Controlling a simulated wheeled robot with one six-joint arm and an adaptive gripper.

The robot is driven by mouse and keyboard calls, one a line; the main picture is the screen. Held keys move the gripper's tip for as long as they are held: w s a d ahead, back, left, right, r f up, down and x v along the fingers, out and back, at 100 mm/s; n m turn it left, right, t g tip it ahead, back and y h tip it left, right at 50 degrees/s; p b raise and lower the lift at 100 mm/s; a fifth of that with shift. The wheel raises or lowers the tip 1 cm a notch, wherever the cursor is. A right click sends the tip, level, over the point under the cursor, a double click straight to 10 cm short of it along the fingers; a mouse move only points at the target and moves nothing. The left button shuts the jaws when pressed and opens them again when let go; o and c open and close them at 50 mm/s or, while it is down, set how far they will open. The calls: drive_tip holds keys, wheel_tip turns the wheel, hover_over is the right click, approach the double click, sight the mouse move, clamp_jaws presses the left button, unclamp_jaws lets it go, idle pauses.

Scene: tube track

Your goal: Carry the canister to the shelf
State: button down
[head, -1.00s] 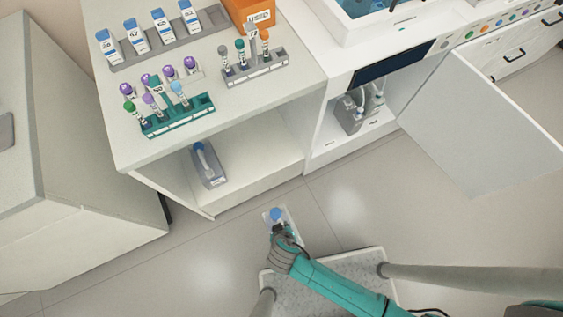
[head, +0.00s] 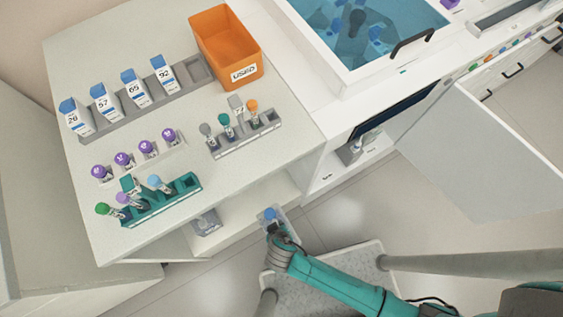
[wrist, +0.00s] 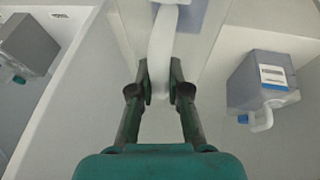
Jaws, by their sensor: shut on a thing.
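The held canister (head: 283,217) is pale with a blue cap. My gripper (head: 276,236) is shut on it, in front of the low shelf (head: 238,224) under the worktop. In the wrist view my gripper's fingers (wrist: 159,90) close around its white handle (wrist: 161,50); most of its body is out of frame or hidden. In the head view it overlaps the shelf's front edge; I cannot tell whether it touches. Another grey canister (head: 206,222) stands on the shelf at the left, partly hidden by the worktop; it also shows in the wrist view (wrist: 262,80).
The worktop above carries tube racks, labelled boxes and an orange bin (head: 227,50). An open cabinet door (head: 470,150) stands to the right, with a canister inside the cabinet (head: 352,152). The shelf beside the standing canister is clear.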

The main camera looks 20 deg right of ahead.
drive_tip(key=w+a+f, duration=0.1)
drive_tip(key=w+a, duration=0.2)
drive_tip(key=w, duration=0.8)
drive_tip(key=w+a+f, duration=0.1)
drive_tip(key=w+a, duration=0.2)
drive_tip(key=w, duration=0.8)
drive_tip(key=shift+w+a+f, duration=0.15)
drive_tip(key=shift+w+a, duration=0.1)
drive_tip(key=shift+s+f, duration=0.1)
drive_tip(key=shift+f, duration=0.6)
idle(0.8)
drive_tip(key=c, duration=1.1)
unclamp_jaws()
drive_tip(key=shift+o, duration=0.2)
drive_tip(key=shift+r, duration=0.1)
drive_tip(key=v, duration=1.1)
drive_tip(key=shift+s+r, duration=0.2)
drive_tip(key=shift+r, duration=0.2)
